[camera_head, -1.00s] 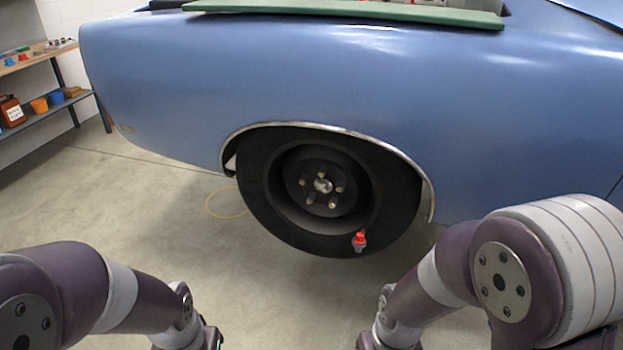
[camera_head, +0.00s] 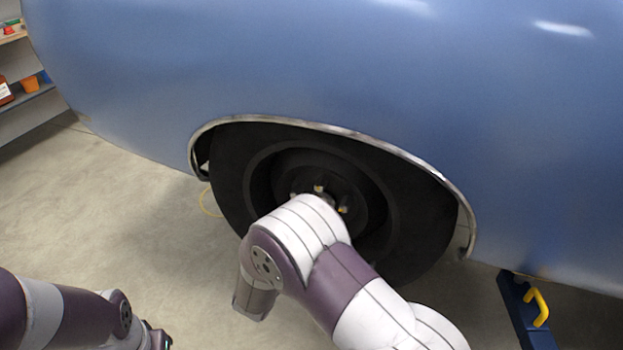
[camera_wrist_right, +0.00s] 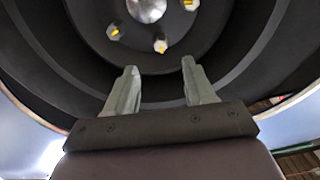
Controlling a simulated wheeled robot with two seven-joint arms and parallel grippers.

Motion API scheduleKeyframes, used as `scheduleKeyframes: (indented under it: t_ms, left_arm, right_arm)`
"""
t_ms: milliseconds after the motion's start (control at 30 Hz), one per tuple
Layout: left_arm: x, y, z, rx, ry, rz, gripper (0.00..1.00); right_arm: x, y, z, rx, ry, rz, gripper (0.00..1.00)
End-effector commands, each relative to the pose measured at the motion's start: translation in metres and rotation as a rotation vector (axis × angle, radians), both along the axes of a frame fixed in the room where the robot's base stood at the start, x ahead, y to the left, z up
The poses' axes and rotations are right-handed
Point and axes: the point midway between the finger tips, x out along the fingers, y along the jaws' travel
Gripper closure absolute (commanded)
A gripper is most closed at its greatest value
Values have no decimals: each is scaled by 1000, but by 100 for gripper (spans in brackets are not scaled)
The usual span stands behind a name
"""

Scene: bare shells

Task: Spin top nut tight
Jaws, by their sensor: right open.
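The wheel (camera_head: 235,195) sits in the blue car's arch, with a dark rim and nuts around its hub. The top nut (camera_head: 319,188) shows above my right arm, and another nut (camera_head: 343,209) shows to its right. My arm hides the lower hub. My right gripper (camera_wrist_right: 159,67) is open and empty in the right wrist view, fingertips pointing at the hub (camera_wrist_right: 146,8). A nut (camera_wrist_right: 161,46) appears just beyond the gap between the fingers, apart from them. I cannot tell which nut it is. My left gripper (camera_head: 159,341) is low at the left, its jaws unclear.
The blue fender (camera_head: 300,65) overhangs the wheel, with a bright arch lip (camera_head: 345,130) close around it. A dark blue object with a yellow handle (camera_head: 538,307) stands at lower right. A shelf (camera_head: 28,97) is at far left.

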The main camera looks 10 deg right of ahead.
Motion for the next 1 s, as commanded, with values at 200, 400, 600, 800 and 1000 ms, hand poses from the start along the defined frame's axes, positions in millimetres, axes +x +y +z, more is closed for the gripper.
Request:
scheduleKeyframes:
  t_ms: [200,400,600,800,1000]
  left_arm:
    - [0,0,-3,0,0,0,57]
    - [0,0,-7,0,0,0,57]
    - [0,0,-8,0,0,0,57]
    - [0,0,-8,0,0,0,57]
    - [0,0,-8,0,0,0,57]
  right_arm:
    - [30,-23,2,-10,-10,-7,46]
    - [73,-51,2,-9,-9,-5,46]
    - [99,-68,2,-10,-6,-3,46]
    - [105,-71,3,-10,-6,-1,46]
    - [104,-71,3,-10,-6,-1,69]
